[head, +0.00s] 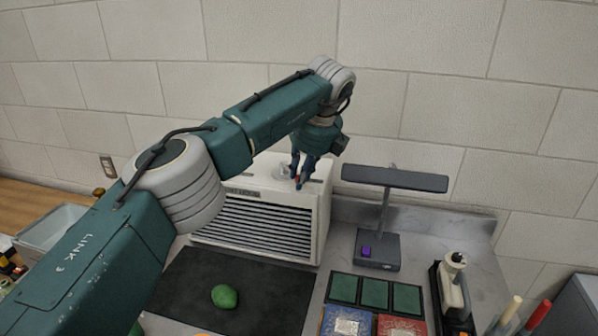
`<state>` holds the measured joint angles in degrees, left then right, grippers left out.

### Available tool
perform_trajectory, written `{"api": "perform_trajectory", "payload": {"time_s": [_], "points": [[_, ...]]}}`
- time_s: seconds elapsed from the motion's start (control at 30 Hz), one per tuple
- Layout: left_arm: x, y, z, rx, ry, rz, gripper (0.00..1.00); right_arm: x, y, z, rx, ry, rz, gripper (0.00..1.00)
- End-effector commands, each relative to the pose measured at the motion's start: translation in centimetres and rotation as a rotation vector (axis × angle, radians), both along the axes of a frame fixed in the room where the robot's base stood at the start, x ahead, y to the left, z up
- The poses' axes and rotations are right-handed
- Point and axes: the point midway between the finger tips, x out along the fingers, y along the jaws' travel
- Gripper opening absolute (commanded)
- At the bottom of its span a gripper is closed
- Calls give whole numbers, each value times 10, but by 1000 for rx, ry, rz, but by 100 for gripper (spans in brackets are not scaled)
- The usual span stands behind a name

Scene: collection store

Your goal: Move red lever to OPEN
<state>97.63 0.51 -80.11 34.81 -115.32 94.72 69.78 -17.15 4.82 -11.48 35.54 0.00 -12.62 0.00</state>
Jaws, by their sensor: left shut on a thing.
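A white box-shaped unit (319,215) with a slatted front stands against the wall at the back of the counter. My left gripper (299,183) reaches down over its top from above. Its jaws are shut on a small red part, the red lever (298,182), at the top of the unit; only a little of it shows between the fingers. Lettering on the unit's upper front is partly hidden by my arm. An OPEN mark cannot be read. My right gripper is not in view.
A dark mat (265,290) with a green lump (224,296) lies before the unit. A dark lamp (395,179) stands to its right. Green tiles (375,293) and a white-and-black tool (453,285) lie further right. A pale bin (45,240) is at left.

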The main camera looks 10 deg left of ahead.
Motion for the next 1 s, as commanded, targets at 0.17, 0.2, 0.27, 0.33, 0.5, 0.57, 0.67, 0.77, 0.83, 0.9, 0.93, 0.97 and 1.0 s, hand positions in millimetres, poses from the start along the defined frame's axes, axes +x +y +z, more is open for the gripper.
{"api": "perform_trajectory", "payload": {"time_s": [0.17,0.2,0.27,0.33,0.5,0.57,0.67,0.77,0.83,0.9,0.93,0.97,1.0], "points": [[2,-2,2,0,-5,39,0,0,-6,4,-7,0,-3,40],[2,-1,2,-1,-6,44,0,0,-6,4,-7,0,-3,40],[2,-1,2,-1,-6,49,0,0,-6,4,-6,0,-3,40],[2,-1,2,-1,-6,53,0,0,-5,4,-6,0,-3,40],[2,-1,2,-1,-7,54,0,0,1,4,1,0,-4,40],[2,-1,2,-1,-7,54,0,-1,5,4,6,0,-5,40],[3,-1,2,-1,-7,54,0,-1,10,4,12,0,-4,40],[2,-1,2,-1,-7,53,37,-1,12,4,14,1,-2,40],[2,-1,1,0,-6,54,37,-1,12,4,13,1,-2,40],[2,-1,1,-1,-5,54,37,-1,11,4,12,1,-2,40],[2,0,1,0,-4,54,37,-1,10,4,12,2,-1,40],[2,0,1,0,-4,54,37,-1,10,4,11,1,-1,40],[2,0,1,-1,-3,54,37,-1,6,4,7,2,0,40]]}}
